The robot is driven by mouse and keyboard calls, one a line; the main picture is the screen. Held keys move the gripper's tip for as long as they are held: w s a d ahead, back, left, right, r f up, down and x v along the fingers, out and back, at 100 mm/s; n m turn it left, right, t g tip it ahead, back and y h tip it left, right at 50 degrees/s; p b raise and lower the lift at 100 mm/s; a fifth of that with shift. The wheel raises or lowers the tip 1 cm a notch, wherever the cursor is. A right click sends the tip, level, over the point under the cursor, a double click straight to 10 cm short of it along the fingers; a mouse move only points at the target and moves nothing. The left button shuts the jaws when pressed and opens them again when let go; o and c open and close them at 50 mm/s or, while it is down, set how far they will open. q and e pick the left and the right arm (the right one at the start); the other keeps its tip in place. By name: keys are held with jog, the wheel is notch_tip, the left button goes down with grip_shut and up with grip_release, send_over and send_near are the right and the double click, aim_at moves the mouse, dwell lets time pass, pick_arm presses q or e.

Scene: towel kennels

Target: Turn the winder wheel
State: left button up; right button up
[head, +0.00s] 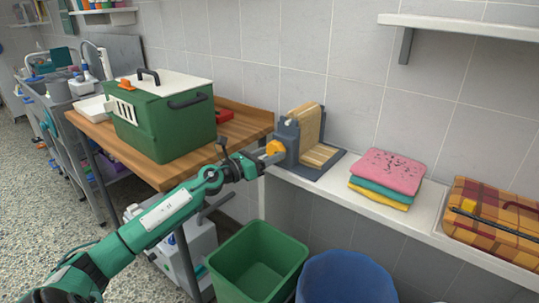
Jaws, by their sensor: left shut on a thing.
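The winder (292,133) is a dark grey stand on a base plate, with a beige slatted or towel-like band over it, on the white ledge. An orange-yellow part, which looks like the winder wheel (275,147), sits on its left side. My left gripper (268,155) reaches in from the left and is shut on this part. The fingers and the stand hide some of the wheel, so its full shape cannot be seen. My right gripper is not in view.
A green pet carrier (160,125) stands on the wooden table (245,118) at left. Folded towels (385,178) and a plaid basket (492,220) lie on the ledge (425,222) at right. A green bin (258,260) and a blue bin (346,278) stand below.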

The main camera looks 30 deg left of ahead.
aim_at(272, 154)
pick_arm(q)
jog(key=o, duration=1)
jog(key=shift+s+a+f, duration=0.2)
jog(key=shift+s+a, duration=0.05)
jog(key=shift+s, duration=0.3)
jog(key=b+v, duration=0.1)
jog(key=v, duration=0.2)
jog(key=r+b+v, duration=0.1)
jog(key=v, duration=0.8)
jog(key=shift+s+f, duration=0.25)
jog(key=shift+f, duration=0.2)
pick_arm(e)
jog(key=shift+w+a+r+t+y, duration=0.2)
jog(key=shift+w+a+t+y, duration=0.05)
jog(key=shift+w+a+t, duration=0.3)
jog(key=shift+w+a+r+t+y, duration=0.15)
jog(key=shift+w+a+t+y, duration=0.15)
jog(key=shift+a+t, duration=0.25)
pick_arm(q)
jog(key=shift+a, duration=0.15)
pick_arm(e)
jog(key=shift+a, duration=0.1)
